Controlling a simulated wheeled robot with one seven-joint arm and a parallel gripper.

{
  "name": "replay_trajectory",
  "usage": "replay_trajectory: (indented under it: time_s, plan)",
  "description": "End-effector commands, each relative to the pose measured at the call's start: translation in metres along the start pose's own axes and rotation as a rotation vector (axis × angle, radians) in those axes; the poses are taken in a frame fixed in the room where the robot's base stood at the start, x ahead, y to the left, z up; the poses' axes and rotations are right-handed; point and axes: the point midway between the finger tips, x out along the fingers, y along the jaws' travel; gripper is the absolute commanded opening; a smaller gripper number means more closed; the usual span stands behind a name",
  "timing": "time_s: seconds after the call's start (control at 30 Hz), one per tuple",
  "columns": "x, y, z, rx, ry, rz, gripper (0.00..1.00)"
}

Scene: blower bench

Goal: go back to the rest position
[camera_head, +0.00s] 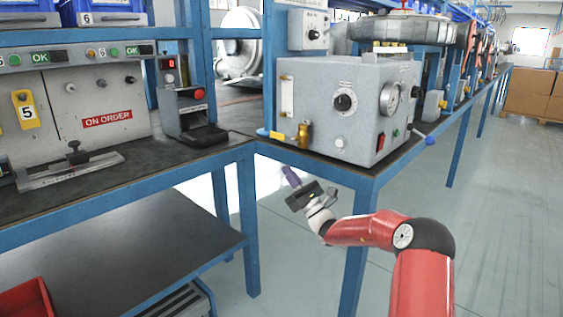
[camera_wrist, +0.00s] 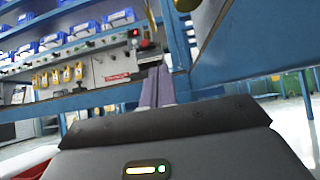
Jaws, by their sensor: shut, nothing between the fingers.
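My gripper (camera_head: 291,177) is in the head view just in front of the blue bench corner, below the tabletop level. Its purple-grey fingers are together and hold nothing. In the wrist view the fingers (camera_wrist: 157,88) point up toward the blue bench frame (camera_wrist: 250,50), close together. My red arm reaches in from the lower right, bent at the elbow. From these views I cannot tell whether the fingers touch the bench edge.
A grey control box (camera_head: 310,105) with a gauge, dial and brass valve (camera_head: 303,134) stands on the right bench. A lower shelf (camera_head: 150,250) juts out at left. The floor (camera_head: 480,230) at right is clear.

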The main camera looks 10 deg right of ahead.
Motion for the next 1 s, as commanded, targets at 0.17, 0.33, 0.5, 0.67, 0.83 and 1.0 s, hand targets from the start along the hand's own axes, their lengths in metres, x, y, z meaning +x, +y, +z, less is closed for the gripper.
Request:
replay_trajectory:
  time_s: [0.17, 0.33, 0.5, 0.67, 0.83, 1.0]
  plan:
    - [-0.034, 0.000, -0.004, 0.002, 0.002, -0.001, 0.00]
    - [-0.049, 0.001, -0.005, 0.000, 0.004, 0.003, 0.00]
    - [-0.034, 0.044, -0.003, -0.037, 0.073, 0.141, 0.00]
    - [-0.018, 0.151, 0.002, -0.169, 0.256, 0.502, 0.00]
    - [-0.045, 0.253, 0.013, -0.376, 0.460, 0.914, 0.00]
    - [-0.099, 0.313, 0.037, -0.624, 0.626, 1.285, 0.00]
